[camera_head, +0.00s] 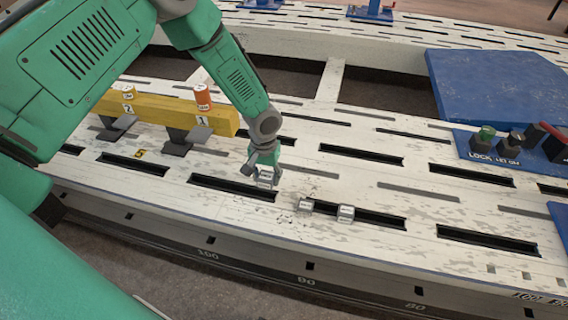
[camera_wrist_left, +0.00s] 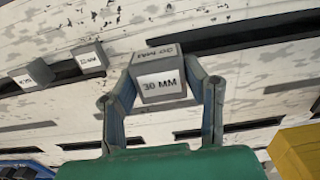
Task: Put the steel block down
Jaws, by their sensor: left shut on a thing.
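My left gripper (camera_head: 262,170) is shut on a steel block (camera_head: 266,178), a small grey cube with a white label. In the left wrist view the block (camera_wrist_left: 160,82) sits between the two fingers and its label reads "30 MM". It is over the pale slotted bench (camera_head: 330,180), near a dark slot; I cannot tell whether it touches the bench. Two similar labelled blocks stand to the right, one (camera_head: 305,206) beside a slot and the other (camera_head: 346,213) near it. My right gripper is not in view.
A yellow beam (camera_head: 160,108) on dark supports, carrying an orange can (camera_head: 202,97) and another small can (camera_head: 128,92), lies left of the gripper. A blue plate (camera_head: 490,85) and a blue control panel (camera_head: 510,155) with knobs are at the right. Bench between is clear.

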